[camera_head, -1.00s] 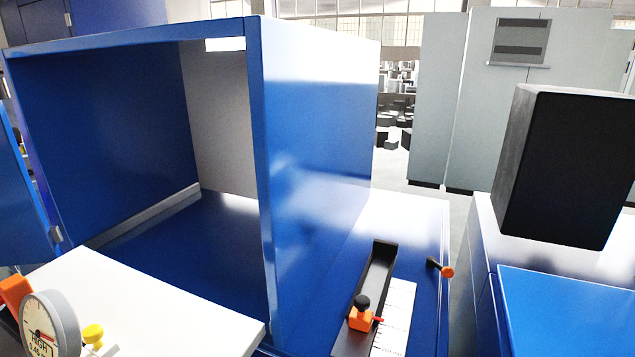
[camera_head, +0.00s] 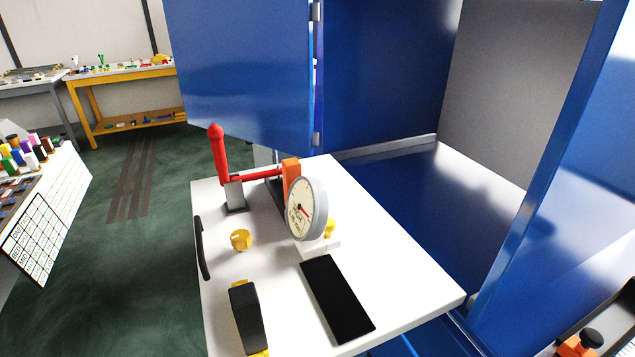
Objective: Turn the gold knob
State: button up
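The gold knob (camera_head: 241,240) is a small yellow-gold round knob on the white panel (camera_head: 405,262), left of its middle. It stands between the black handle at the panel's left edge and the round gauge. A pale pointer mark seems to show on it, but it is too small to read its angle surely. My gripper is not in view, and nothing touches the knob.
A red lever (camera_head: 218,155) stands behind the knob. A dial gauge (camera_head: 306,208), black handle (camera_head: 202,248), dark upright block (camera_head: 246,317) and black flat plate (camera_head: 337,298) surround it. A blue cabinet door (camera_head: 245,70) stands open behind. Green floor lies left.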

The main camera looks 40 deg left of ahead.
aim_at(240, 239)
jog(key=u, duration=1.25)
